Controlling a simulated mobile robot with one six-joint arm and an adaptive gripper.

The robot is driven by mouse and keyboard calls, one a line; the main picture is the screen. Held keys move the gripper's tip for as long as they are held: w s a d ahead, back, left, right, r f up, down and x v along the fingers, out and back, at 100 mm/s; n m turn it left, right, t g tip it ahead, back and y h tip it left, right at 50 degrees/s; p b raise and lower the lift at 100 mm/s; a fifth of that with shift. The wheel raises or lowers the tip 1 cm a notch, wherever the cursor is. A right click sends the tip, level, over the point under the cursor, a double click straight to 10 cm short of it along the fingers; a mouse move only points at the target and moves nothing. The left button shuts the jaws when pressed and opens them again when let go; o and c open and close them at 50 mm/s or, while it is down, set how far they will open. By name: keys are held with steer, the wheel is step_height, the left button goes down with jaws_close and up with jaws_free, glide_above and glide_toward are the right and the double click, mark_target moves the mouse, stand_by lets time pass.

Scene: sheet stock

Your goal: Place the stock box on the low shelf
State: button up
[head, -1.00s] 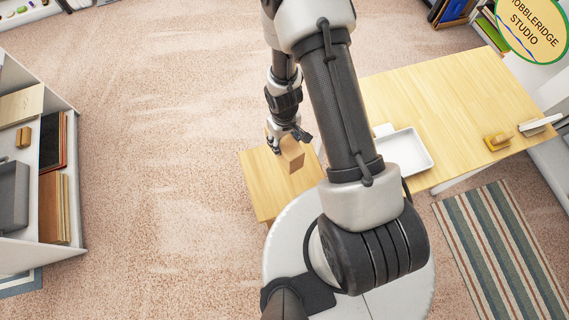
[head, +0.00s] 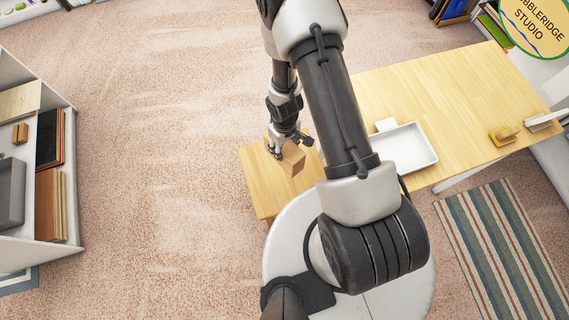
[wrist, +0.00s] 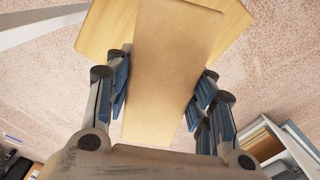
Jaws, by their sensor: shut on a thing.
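The stock box (head: 292,158) is a plain brown cardboard block. My gripper (head: 286,150) is shut on it, and in the wrist view the blue-padded fingers press on both sides of the box (wrist: 172,70). The box is over a low wooden surface (head: 255,180), which also shows behind the box in the wrist view (wrist: 110,28). I cannot tell whether the box touches that surface. A white shelf unit (head: 60,90) stands at the left of the head view, with boards and other things on its shelves. Its low shelf is not clearly visible.
A striped rug (head: 500,240) lies at lower right. Open carpet (head: 160,150) lies between the shelf unit and the low wooden surface.

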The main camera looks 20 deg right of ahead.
step_height(320, 180, down, 12)
steer(key=b, duration=1)
steer(key=shift+r+b, duration=0.15)
steer(key=shift+b, duration=0.15)
steer(key=shift+f, duration=0.25)
steer(key=o, duration=1.5)
steer(key=shift+r, duration=0.1)
